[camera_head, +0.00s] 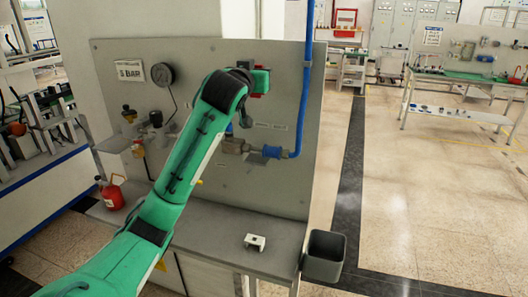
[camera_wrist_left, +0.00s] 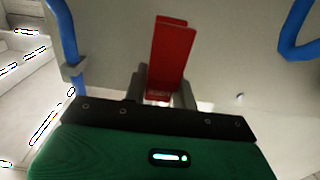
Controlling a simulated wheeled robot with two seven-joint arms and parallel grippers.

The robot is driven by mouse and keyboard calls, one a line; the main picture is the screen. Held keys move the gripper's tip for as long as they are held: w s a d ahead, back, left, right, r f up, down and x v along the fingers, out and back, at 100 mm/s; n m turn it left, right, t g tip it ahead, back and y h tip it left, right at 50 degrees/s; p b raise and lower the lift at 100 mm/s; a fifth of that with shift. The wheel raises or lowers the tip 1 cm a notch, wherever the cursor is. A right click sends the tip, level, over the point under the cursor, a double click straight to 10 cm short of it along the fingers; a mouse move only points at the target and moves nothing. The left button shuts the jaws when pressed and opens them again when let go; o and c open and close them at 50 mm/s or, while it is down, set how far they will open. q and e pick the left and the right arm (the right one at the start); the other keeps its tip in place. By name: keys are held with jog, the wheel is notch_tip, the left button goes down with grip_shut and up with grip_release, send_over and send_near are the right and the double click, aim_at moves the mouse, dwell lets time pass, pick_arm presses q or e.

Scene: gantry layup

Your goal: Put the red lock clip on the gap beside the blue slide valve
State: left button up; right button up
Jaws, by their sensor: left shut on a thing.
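My left gripper (camera_wrist_left: 160,92) is shut on the red lock clip (camera_wrist_left: 171,52), which stands out between its dark fingers in the left wrist view. In the head view my green arm reaches up in front of the grey panel; a bit of red at its far end (camera_head: 260,90) is mostly hidden by the wrist. A blue fitting (camera_head: 271,151), probably the blue slide valve, sits in the pipe line on the panel, lower than the gripper. I cannot clearly make out the gap beside it. My right gripper is not in view.
A vertical blue pipe (camera_head: 303,100) runs down the panel's right side, near my gripper. A gauge (camera_head: 162,75) is at upper left. A white block (camera_head: 255,241) lies on the grey bench (camera_head: 205,226). A grey bin (camera_head: 324,256) stands at the right. A red can (camera_head: 112,195) is at left.

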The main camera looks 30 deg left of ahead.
pick_arm(q)
jog(key=shift+s+r, duration=0.2)
jog(key=shift+s+d+f+p, duration=0.1)
jog(key=shift+s+f+p, duration=0.1)
jog(key=shift+f, duration=0.3)
jog(key=shift+s+f+p, duration=0.15)
jog(key=shift+s+f, duration=0.05)
jog(key=shift+f, duration=0.3)
notch_tip(320, 180, down, 13)
jog(key=shift+w+r+p, duration=0.15)
jog(key=shift+r+p, duration=0.05)
jog(key=shift+p, duration=0.95)
jog(key=shift+f, duration=0.9)
notch_tip(320, 180, down, 3)
jog(key=shift+r+p, duration=0.1)
jog(key=shift+p, duration=0.35)
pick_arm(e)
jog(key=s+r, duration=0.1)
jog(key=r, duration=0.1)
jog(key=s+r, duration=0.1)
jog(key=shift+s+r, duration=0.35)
pick_arm(q)
jog(key=o, duration=1)
jog(key=shift+f, duration=0.2)
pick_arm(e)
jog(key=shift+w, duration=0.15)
